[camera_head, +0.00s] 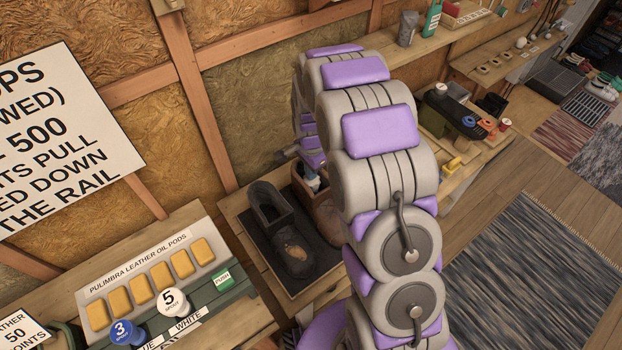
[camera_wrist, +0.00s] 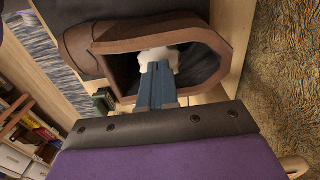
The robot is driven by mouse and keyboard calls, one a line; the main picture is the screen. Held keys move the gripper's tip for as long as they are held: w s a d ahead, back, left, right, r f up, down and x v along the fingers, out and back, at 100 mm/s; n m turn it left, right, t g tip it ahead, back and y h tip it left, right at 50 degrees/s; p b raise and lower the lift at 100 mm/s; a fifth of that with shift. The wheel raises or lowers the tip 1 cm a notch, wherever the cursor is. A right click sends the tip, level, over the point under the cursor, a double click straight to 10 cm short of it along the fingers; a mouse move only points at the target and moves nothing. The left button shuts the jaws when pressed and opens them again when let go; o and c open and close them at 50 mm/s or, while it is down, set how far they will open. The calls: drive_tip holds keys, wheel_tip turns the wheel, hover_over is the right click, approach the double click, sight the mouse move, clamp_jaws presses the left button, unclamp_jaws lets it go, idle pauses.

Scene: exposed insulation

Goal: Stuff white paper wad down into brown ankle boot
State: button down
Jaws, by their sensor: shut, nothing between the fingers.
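The brown ankle boot (camera_head: 324,212) stands on a dark mat, partly hidden behind my arm in the head view. In the wrist view its brown collar (camera_wrist: 215,45) frames a wide opening with a dark inside. The white paper wad (camera_wrist: 160,56) shows inside that opening, at the tips of my gripper (camera_wrist: 157,72). My blue fingers are closed together and reach into the boot's opening, pointing at the wad. The wad sits beyond the fingertips, not between them. I cannot tell how deep it lies or whether the fingers touch it.
A dark boot (camera_head: 278,232) stands left of the brown boot on the same mat (camera_head: 312,283). A panel with yellow pods (camera_head: 160,275) is at the lower left. The insulated wall (camera_head: 245,110) rises close behind the bench. A striped rug (camera_head: 530,260) lies on the floor at right.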

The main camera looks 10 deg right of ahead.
drive_tip(key=shift+f, duration=0.6)
idle(0.7)
wheel_tip(320, 180, up, 8)
drive_tip(key=p, duration=0.3)
drive_tip(key=shift+f, duration=0.2)
idle(0.4)
idle(0.4)
drive_tip(key=s+r+n, duration=0.6)
drive_tip(key=s+r, duration=0.7)
drive_tip(key=s, duration=0.2)
drive_tip(key=s+r+n+g, duration=0.1)
drive_tip(key=s+r+n, duration=0.1)
drive_tip(key=s, duration=0.9)
drive_tip(key=s+r+n, duration=0.3)
drive_tip(key=s+n, duration=0.2)
drive_tip(key=s, duration=0.6)
drive_tip(key=shift+g, duration=0.4)
